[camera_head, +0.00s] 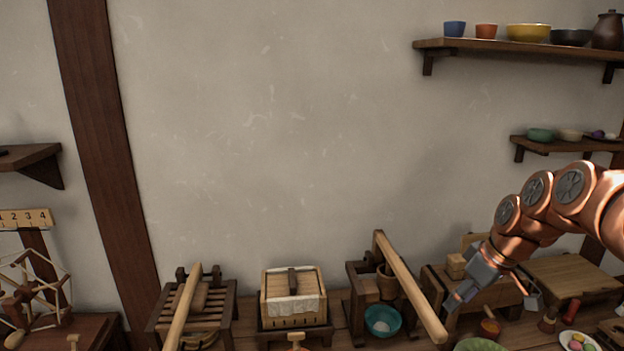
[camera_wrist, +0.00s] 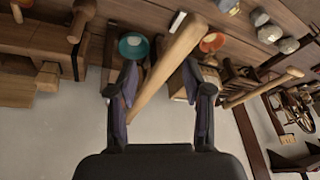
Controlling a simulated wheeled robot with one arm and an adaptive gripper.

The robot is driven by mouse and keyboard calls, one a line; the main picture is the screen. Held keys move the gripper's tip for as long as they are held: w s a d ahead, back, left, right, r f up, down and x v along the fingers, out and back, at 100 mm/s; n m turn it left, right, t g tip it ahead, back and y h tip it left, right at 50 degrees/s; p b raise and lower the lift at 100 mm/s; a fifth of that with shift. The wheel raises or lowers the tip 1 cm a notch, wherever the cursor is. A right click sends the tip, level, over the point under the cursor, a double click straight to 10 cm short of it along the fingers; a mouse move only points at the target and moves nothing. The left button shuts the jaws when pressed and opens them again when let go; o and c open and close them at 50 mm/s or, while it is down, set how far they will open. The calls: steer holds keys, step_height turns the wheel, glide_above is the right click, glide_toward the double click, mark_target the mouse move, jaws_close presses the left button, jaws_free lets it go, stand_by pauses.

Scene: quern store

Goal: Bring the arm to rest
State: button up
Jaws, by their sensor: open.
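My copper-coloured arm (camera_head: 545,205) reaches in from the right edge of the head view, bent downward over the bench. My gripper (camera_head: 494,302) hangs at its end with fingers spread, right of a long wooden lever (camera_head: 405,280). In the wrist view my gripper (camera_wrist: 160,68) is open, and the lever (camera_wrist: 170,65) runs slantwise across the picture between the fingers. I see nothing gripped; the lever's distance from the fingers is unclear.
A teal bowl (camera_head: 383,321) sits under the lever. A lidded wooden box press (camera_head: 293,297) and a slatted frame (camera_head: 192,310) stand further left. A plate (camera_head: 580,341) lies right. Shelves (camera_head: 510,47) hold bowls and cups. The wall's middle is clear.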

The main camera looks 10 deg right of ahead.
steer(key=s+a+g, duration=0.1)
steer(key=s+a, duration=0.3)
steer(key=a, duration=0.3)
steer(key=s+a+g, duration=0.1)
steer(key=s+a, duration=0.4)
steer(key=a, duration=0.3)
steer(key=s+a+f+m+g+h, duration=0.1)
steer(key=s+a+f+m, duration=0.1)
steer(key=s, duration=0.7)
steer(key=s+a+f+m+g+h, duration=0.1)
steer(key=s+f, duration=0.3)
steer(key=s, duration=0.5)
steer(key=shift+a+f+m+g, duration=0.2)
steer(key=shift+a+m+g, duration=0.3)
steer(key=shift+a+m, duration=0.4)
steer(key=shift+s+d, duration=0.1)
steer(key=shift+d, duration=0.05)
